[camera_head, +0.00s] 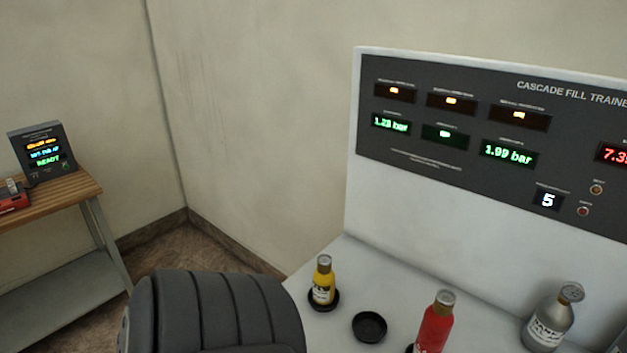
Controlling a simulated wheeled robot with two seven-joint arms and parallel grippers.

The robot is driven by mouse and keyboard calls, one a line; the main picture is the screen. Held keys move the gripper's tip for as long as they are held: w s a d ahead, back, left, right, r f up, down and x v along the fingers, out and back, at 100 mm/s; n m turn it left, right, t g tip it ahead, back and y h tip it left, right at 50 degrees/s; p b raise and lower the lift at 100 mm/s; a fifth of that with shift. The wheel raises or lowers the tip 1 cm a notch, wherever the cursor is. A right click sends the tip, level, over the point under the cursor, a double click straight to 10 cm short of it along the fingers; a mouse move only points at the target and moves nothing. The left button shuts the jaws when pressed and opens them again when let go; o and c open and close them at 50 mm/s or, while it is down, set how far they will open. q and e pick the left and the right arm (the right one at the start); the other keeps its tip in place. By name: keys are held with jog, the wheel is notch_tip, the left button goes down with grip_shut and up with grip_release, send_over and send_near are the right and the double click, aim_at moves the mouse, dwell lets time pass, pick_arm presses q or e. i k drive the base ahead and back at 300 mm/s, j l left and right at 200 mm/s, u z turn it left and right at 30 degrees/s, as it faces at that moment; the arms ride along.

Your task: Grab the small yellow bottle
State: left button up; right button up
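The small yellow bottle (323,282) stands upright on a round black holder (318,301) on the white bench, right of centre and low in the head view. It has a grey-brown cap and a pale label. A large dark ribbed part of my own body fills the bottom left of the bottle and stands close to it in the picture. Neither gripper shows in this view, so I cannot see any contact with the bottle.
An empty black holder (369,326) sits right of the yellow bottle. A red bottle (435,322) and a grey bottle (551,318) stand farther right. The trainer panel (450,150) rises behind the white bench (375,275). A wooden-topped table (60,202) with a display (45,150) is at left.

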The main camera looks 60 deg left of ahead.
aim_at(324, 277)
jog(key=u, duration=1.95)
